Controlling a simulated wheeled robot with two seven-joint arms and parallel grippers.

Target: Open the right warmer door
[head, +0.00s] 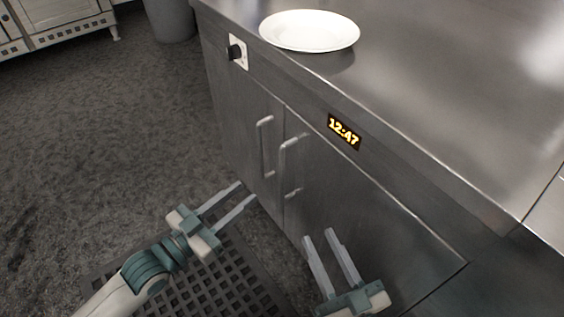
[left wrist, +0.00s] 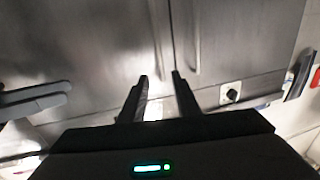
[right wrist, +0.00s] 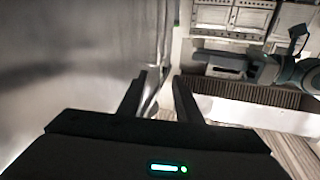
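The steel warmer has two closed doors side by side. The right door (head: 345,205) has a vertical bar handle (head: 284,160) near its left edge. The left door (head: 238,125) has its own bar handle (head: 264,140) close beside it. My left gripper (head: 246,192) is open and empty, in front of the left door and below the handles. The left wrist view shows both doors beyond its parted fingers (left wrist: 160,76). My right gripper (head: 318,234) is open and empty by the lower right door. The door surface fills the left of the right wrist view (right wrist: 75,60).
A white plate (head: 310,31) lies on the steel counter (head: 450,70). A knob (head: 236,52) and a lit clock display (head: 344,132) sit above the doors. A dark grated mat (head: 235,285) lies below my left gripper.

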